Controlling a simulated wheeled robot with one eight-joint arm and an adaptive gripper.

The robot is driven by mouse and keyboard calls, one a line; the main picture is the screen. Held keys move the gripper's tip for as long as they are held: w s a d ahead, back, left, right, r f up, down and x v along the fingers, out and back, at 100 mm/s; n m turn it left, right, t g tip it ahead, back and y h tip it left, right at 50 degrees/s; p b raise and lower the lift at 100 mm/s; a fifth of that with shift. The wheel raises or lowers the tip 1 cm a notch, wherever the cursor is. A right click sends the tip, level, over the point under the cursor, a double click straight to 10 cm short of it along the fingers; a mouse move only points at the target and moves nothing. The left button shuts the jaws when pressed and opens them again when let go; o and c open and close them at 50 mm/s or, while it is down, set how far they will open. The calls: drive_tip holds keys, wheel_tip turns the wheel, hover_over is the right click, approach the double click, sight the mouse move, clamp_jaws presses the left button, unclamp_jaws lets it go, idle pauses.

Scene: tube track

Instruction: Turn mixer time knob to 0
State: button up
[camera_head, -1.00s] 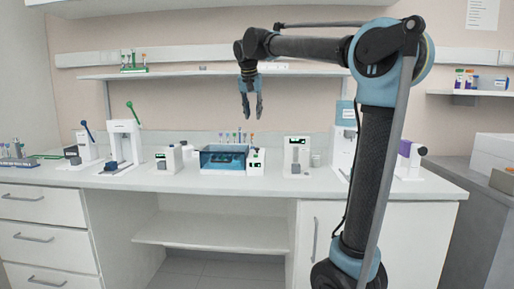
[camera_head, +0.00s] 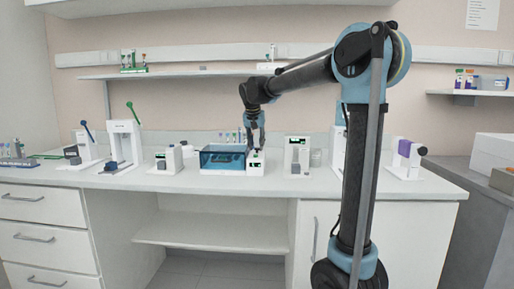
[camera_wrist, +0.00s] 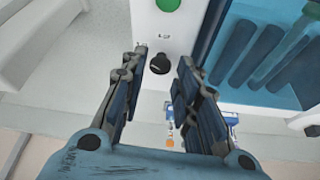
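A small round black knob (camera_wrist: 159,64) sits on a white device face (camera_wrist: 150,20), below a green round button (camera_wrist: 168,4) in the wrist view. I cannot read any label or the knob's setting. In the head view, this white device (camera_head: 257,168) stands against the right end of a blue clear-walled bath (camera_head: 222,160). My gripper (camera_head: 254,144) points down just above the device. In the wrist view, its fingers (camera_wrist: 162,60) are open, one on each side of the knob, with gaps between. They appear not to touch it.
The bath, with tubes inside, lies close beside the fingers. Another white device (camera_head: 298,155) stands to the right, and a small one (camera_head: 170,158) to the left. A shelf (camera_head: 180,74) runs above the counter (camera_head: 200,190). The counter front is clear.

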drive_tip(key=shift+w+f, duration=0.2)
drive_tip(key=shift+f, duration=0.35)
clamp_jaws()
